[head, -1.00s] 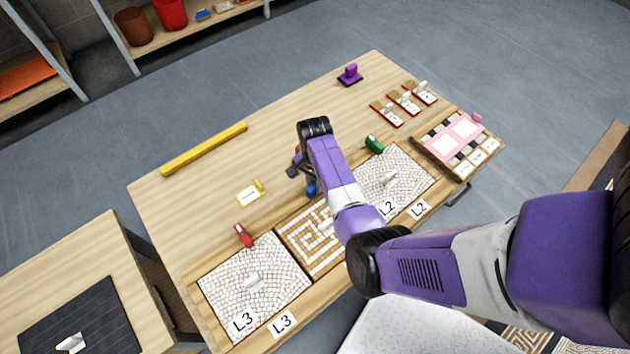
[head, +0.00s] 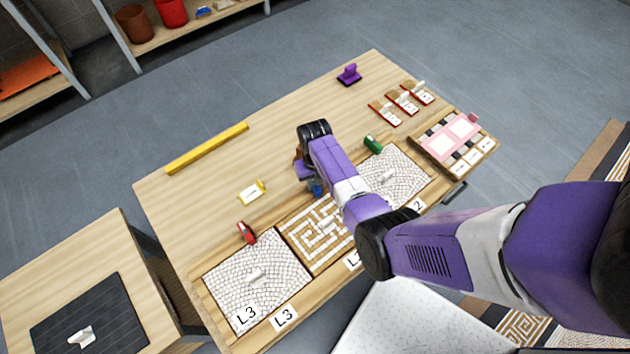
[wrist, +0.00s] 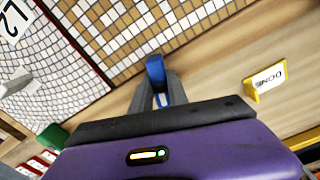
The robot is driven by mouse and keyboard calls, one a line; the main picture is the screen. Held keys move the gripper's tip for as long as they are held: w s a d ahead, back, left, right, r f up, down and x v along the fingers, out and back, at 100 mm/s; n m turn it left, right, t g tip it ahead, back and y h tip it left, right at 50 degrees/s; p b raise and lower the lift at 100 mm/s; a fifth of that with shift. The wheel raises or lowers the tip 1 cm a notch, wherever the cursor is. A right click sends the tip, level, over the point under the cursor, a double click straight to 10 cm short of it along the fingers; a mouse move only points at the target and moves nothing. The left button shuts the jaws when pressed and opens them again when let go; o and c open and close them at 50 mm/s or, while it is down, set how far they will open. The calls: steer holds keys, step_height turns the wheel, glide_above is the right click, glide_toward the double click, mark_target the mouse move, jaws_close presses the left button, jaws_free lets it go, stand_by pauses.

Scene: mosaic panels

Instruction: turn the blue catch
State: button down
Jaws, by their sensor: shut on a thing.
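The blue catch (wrist: 155,70) stands at the edge of the middle mosaic panel, which has a tan and white maze pattern (wrist: 130,30). In the wrist view my gripper (wrist: 158,92) is shut on the blue catch, with one grey finger on each side of it. In the head view my purple arm covers most of the gripper, and only a small bit of the blue catch (head: 316,188) shows below it. The same middle panel (head: 318,232) lies between two cobbled panels.
A red catch (head: 246,232) and a green catch (head: 372,144) stand by the neighbouring panels. A yellow DONE tag (head: 252,192), a yellow bar (head: 207,148) and a purple block (head: 349,74) are on the table. The table's back middle is clear.

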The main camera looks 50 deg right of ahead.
steer(key=shift+n, duration=1.8)
steer(key=c, duration=1.3)
jaws_free()
steer(key=shift+r+p, duration=0.85)
steer(key=shift+r, duration=3.05)
